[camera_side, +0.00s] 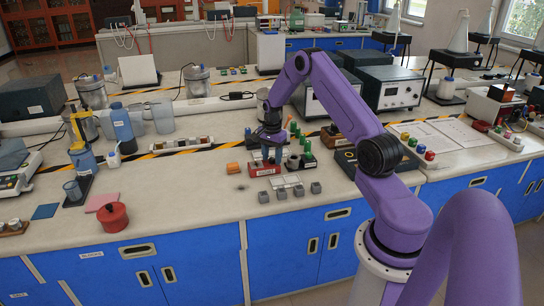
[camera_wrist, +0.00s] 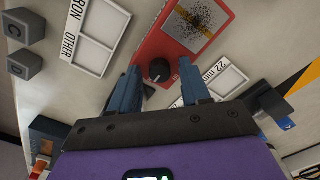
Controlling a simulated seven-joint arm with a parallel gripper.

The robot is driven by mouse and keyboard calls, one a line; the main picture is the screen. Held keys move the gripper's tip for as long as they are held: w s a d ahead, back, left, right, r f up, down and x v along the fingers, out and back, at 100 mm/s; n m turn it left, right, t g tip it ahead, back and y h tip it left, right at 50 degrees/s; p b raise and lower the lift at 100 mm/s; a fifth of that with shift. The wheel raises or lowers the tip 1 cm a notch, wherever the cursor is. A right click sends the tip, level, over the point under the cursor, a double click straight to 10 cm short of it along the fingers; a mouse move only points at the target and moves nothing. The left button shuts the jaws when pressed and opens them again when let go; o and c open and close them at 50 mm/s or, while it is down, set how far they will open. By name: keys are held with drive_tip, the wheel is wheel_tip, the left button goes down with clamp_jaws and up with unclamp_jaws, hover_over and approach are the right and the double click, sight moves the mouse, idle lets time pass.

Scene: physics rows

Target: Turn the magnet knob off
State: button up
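The magnet knob (camera_wrist: 158,70) is a small round black knob on a red box (camera_wrist: 168,45). The box carries a panel of dark specks with a yellow strip. In the wrist view my gripper (camera_wrist: 160,66) has its two blue-grey fingers apart, one on each side of the knob. A gap shows on both sides, so the fingers do not appear to touch it. In the side view my gripper (camera_side: 269,150) points down over the red box (camera_side: 263,169), and the knob is hidden or too small to see. The knob's pointer setting is hard to read.
White label frames (camera_wrist: 95,35) lie left of the red box in the wrist view. Grey lettered blocks (camera_side: 281,193) stand along the front. Green-topped pieces (camera_side: 305,146) stand close on the right.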

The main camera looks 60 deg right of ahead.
clamp_jaws()
drive_tip(key=n, duration=0.4)
drive_tip(key=shift+n, duration=0.4)
drive_tip(key=n, duration=0.4)
drive_tip(key=shift+n, duration=0.3)
drive_tip(key=n, duration=0.4)
drive_tip(key=shift+n, duration=2.2)
